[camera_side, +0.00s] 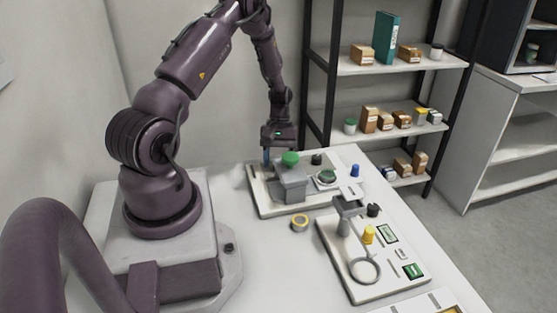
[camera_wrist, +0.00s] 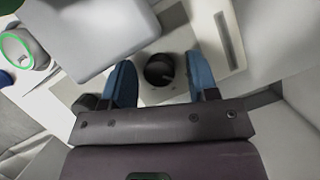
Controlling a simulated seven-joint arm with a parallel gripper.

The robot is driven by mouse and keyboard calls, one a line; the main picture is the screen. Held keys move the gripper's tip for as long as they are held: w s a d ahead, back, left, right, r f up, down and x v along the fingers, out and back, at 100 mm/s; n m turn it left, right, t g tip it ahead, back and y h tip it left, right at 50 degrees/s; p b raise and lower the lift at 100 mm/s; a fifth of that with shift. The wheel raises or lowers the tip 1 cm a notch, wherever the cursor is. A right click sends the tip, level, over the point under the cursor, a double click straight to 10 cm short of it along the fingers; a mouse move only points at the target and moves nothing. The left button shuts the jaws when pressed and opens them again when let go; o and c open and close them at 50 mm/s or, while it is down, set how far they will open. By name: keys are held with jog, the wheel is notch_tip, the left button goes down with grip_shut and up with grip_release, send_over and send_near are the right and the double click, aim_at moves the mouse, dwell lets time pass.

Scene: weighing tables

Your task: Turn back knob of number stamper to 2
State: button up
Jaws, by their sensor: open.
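A dark round knob (camera_wrist: 159,72) sits beside the block, between the two blue fingers of my gripper (camera_wrist: 160,82). The fingers are open, with gaps on both sides of the knob. In the side view my gripper (camera_side: 268,158) points down behind the block's left side. The knob between the fingers is hidden there. I cannot read any number.
A round green-topped dial (camera_side: 326,177), a black knob (camera_side: 316,158) and a blue peg (camera_side: 355,170) stand on the rear board. Yellow tape (camera_side: 299,223) lies in front. A second board (camera_side: 350,283) with a grey stand and ring is at front right. Shelves stand behind.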

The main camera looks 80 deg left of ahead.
jog(key=shift+d, duration=0.15)
jog(key=n+t, duration=0.1)
jog(key=n, duration=0.2)
jog(key=shift+n, duration=0.3)
jog(key=a+v, duration=0.1)
jog(key=v, duration=1.2)
jog(key=s+d+r+m+t+y, duration=0.1)
jog(key=s+d+r+m+y, duration=0.1)
jog(key=d+r+m, duration=0.4)
jog(key=s+d+r+m+t+y, duration=0.1)
jog(key=d+r+m, duration=0.5)
jog(key=d, duration=0.9)
jog(key=shift+s+d+r+m+y, duration=0.35)
jog(key=shift+r+y, duration=0.35)
jog(key=shift+r, duration=0.5)
jog(key=s+d+r+m+t, duration=0.3)
jog(key=d+r+m+t, duration=0.1)
jog(key=d, duration=0.5)
jog(key=shift+s+r+m, duration=0.3)
jog(key=shift+r+m, duration=0.25)
jog(key=shift+r, duration=0.4)
